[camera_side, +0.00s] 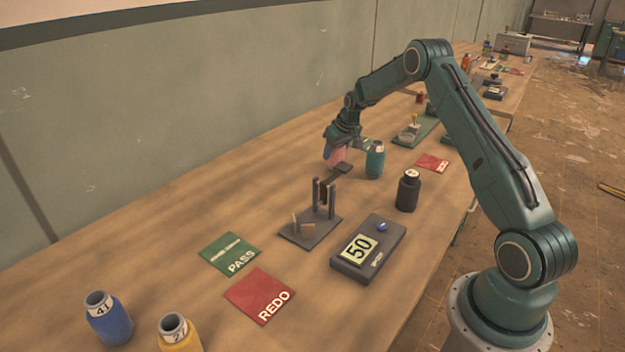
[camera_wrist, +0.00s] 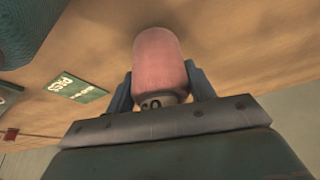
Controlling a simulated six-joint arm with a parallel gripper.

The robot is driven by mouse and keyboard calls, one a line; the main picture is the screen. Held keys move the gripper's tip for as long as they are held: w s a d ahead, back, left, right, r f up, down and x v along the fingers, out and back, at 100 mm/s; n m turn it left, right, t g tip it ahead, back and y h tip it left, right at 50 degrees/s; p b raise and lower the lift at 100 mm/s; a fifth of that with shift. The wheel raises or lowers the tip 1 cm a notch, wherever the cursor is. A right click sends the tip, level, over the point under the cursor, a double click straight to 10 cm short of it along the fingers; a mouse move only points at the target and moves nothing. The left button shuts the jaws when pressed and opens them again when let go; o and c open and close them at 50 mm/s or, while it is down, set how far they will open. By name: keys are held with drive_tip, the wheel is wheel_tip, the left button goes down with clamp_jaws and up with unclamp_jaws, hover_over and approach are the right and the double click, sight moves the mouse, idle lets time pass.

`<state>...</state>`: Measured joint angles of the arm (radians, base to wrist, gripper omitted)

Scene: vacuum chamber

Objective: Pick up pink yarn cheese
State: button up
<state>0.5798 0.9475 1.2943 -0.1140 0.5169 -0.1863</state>
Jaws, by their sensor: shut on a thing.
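The pink yarn cone (camera_wrist: 160,62) is between the two fingers of my gripper (camera_wrist: 160,92) in the wrist view. The fingers are shut on it, and its pale numbered end faces the wrist camera.
A teal spool (camera_side: 375,160) stands just right of my gripper. A dark stand with posts (camera_side: 312,228), a black spool (camera_side: 408,191) and a display box (camera_side: 368,249) are nearer. Green PASS (camera_side: 230,254) and red REDO (camera_side: 261,295) cards lie flat. Blue (camera_side: 108,322) and yellow (camera_side: 180,338) spools stand front left.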

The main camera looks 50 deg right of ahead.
wheel_tip(320, 180, up, 20)
idle(0.6)
drive_tip(key=shift+f, duration=0.1)
idle(0.4)
drive_tip(key=s+a+n+g+y, duration=0.2)
drive_tip(key=s+a+n, duration=0.3)
drive_tip(key=a+n, duration=0.5)
drive_tip(key=s+a+r+n+g+y, duration=0.1)
drive_tip(key=s+a+n+g+y, duration=0.1)
drive_tip(key=s+a+n, duration=0.4)
drive_tip(key=a+n+y, duration=0.1)
drive_tip(key=a+n, duration=0.4)
drive_tip(key=a, duration=0.7)
drive_tip(key=shift+a+n+y, duration=0.25)
drive_tip(key=shift+n+y, duration=0.05)
drive_tip(key=shift+y, duration=0.1)
wheel_tip(320, 180, down, 16)
drive_tip(key=shift+r, duration=0.2)
drive_tip(key=shift+f, duration=0.1)
